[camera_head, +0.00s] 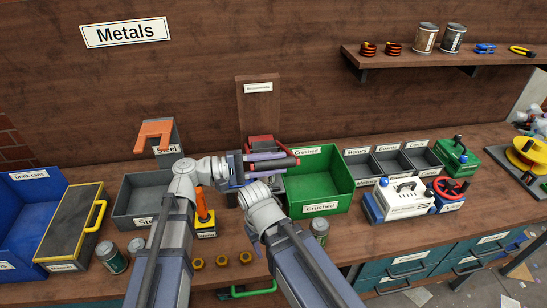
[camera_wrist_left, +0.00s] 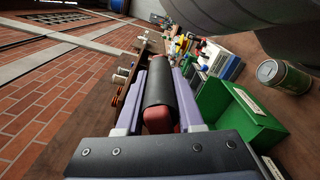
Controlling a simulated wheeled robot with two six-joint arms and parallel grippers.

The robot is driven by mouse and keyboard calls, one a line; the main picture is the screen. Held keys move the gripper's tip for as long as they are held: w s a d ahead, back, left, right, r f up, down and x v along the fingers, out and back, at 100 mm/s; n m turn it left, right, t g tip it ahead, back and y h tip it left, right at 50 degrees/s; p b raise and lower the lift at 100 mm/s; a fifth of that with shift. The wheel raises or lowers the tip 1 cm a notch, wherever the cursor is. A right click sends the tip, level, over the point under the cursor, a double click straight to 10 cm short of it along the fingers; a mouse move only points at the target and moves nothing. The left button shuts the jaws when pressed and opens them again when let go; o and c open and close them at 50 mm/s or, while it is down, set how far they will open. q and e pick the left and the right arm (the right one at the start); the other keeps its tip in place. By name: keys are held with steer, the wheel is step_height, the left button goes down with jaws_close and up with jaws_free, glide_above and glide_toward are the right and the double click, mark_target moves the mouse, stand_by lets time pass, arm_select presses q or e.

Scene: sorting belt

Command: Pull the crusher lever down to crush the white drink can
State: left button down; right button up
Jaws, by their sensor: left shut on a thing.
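The crusher lever has a dark grip on a red bar; the grip (camera_wrist_left: 160,88) lies between my left gripper's two purple fingers in the left wrist view. My left gripper (camera_head: 272,164) is shut on this lever in front of the crusher (camera_head: 262,143), whose red top shows just behind. The crusher's body is mostly hidden by my grippers and arms. My right gripper (camera_head: 249,189) is just below the left one, largely covered by its own wrist, so its jaws are unclear. I cannot see the white drink can.
A green Crushed bin (camera_head: 336,192) stands close right of the crusher, a grey Steel bin (camera_head: 128,207) to the left. A blue drink cans bin (camera_head: 48,205) is far left. Tins (camera_head: 112,262) and several brass nuts (camera_head: 222,260) lie near the front edge. A tin (camera_head: 320,228) stands before the green bin.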

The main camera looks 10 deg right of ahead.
arm_select(q)
steer(key=shift+s+f+b, duration=0.55)
steer(key=shift+f, duration=0.3)
steer(key=c, duration=0.5)
jaws_free()
steer(key=shift+a, duration=3.9)
steer(key=shift+a, duration=4.5)
